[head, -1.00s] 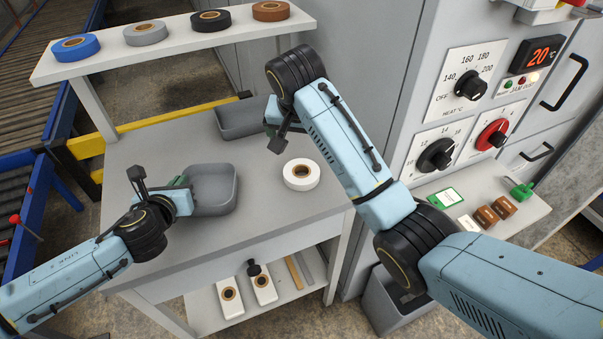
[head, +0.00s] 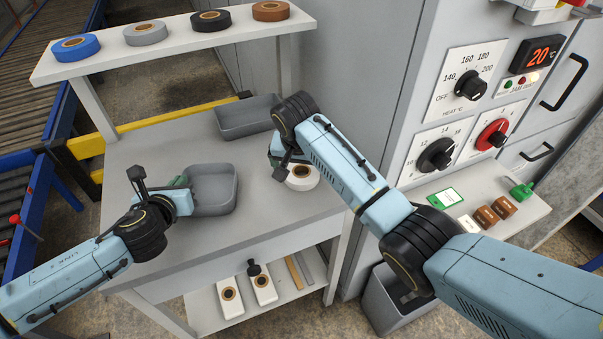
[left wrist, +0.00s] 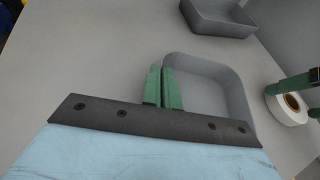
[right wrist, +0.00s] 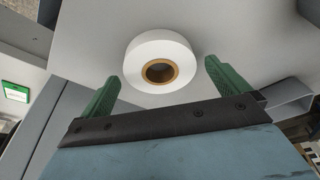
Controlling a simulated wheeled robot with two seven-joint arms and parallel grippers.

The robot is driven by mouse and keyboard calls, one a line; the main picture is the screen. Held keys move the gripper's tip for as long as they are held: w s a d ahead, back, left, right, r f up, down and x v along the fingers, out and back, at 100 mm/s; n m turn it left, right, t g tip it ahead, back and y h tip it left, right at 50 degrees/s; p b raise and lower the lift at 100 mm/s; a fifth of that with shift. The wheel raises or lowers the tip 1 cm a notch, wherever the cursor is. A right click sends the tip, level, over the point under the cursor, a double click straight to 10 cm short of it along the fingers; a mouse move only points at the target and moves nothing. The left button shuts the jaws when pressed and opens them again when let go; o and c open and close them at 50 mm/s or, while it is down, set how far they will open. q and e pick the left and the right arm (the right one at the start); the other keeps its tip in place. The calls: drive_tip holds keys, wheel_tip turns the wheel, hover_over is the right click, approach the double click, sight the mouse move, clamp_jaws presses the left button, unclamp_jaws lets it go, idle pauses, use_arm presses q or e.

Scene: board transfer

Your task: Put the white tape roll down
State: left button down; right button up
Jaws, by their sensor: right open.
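The white tape roll (head: 302,178) lies flat on the grey table, its brown core facing up. It also shows in the right wrist view (right wrist: 160,62) and at the right edge of the left wrist view (left wrist: 287,106). My right gripper (right wrist: 158,85) is open, with its green fingers apart on either side of the roll and slightly short of it. In the head view my right wrist partly covers the roll. My left gripper (left wrist: 163,88) is shut and empty, its green fingers together over the near grey tray (left wrist: 206,68).
A second grey tray (head: 247,120) stands at the back of the table (head: 150,150). Blue (head: 76,47), grey, black and brown rolls sit on the raised shelf. The oven panel (head: 455,110) rises on the right. The table's front is clear.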

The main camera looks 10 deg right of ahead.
drive_tip(key=shift+w+f, duration=0.15)
drive_tip(key=shift+f, duration=0.35)
drive_tip(key=c, duration=1.1)
wheel_tip(320, 180, up, 10)
drive_tip(key=shift+r, duration=0.1)
